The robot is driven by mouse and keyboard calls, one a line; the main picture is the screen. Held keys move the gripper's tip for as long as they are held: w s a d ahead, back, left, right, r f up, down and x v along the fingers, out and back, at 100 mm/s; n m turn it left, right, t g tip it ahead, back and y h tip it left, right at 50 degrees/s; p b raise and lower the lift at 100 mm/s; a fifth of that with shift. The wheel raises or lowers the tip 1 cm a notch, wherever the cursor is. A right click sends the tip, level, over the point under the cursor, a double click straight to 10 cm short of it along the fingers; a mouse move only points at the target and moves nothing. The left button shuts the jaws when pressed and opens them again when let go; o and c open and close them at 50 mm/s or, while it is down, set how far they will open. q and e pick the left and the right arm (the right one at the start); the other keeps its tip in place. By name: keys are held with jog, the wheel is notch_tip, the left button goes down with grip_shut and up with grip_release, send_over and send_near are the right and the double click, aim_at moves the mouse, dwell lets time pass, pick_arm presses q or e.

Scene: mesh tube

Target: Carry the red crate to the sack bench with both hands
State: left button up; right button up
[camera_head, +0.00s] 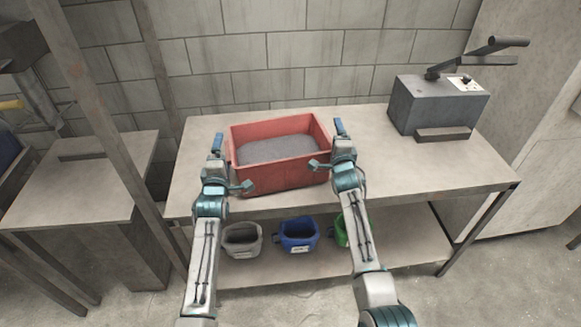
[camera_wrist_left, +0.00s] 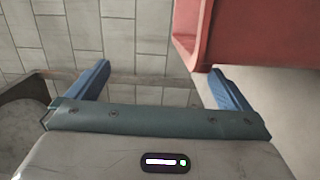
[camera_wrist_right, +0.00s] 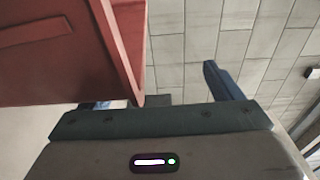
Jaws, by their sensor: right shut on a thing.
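The red crate (camera_head: 280,176) stands on the middle bench and holds grey, grainy material. My left gripper (camera_head: 228,165) is at the crate's left side. In the left wrist view its fingers (camera_wrist_left: 160,85) are wide apart, and the crate's red wall (camera_wrist_left: 245,35) is at the upper right, close to the right finger. My right gripper (camera_head: 329,147) is at the crate's right side, shut on it. In the right wrist view the crate wall (camera_wrist_right: 60,60) hides most of the left finger.
The middle bench (camera_head: 390,170) has clear room right of the crate, before a grey machine (camera_head: 437,105) with a lever. Grey (camera_head: 241,239), blue (camera_head: 298,236) and green (camera_head: 341,230) bins sit on the shelf below. Another table (camera_head: 70,190) stands left, beyond a post (camera_head: 105,130).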

pick_arm(q)
jog(key=shift+s+r, duration=0.15)
jog(key=shift+s, duration=0.3)
pick_arm(e)
jog(key=s, duration=0.7)
jog(key=shift+s+r, duration=0.15)
jog(key=shift+s, duration=0.2)
pick_arm(q)
jog(key=shift+a, duration=0.1)
pick_arm(e)
jog(key=shift+r, duration=0.1)
pick_arm(q)
jog(key=s+a+p, duration=0.2)
jog(key=a, duration=0.3)
jog(key=shift+s+a+p, duration=0.2)
jog(key=shift+a+p, duration=0.05)
jog(key=shift+p, duration=0.15)
pick_arm(e)
jog(key=shift+s+r, duration=0.1)
jog(key=shift+r, duration=1.05)
jog(key=shift+d, duration=0.1)
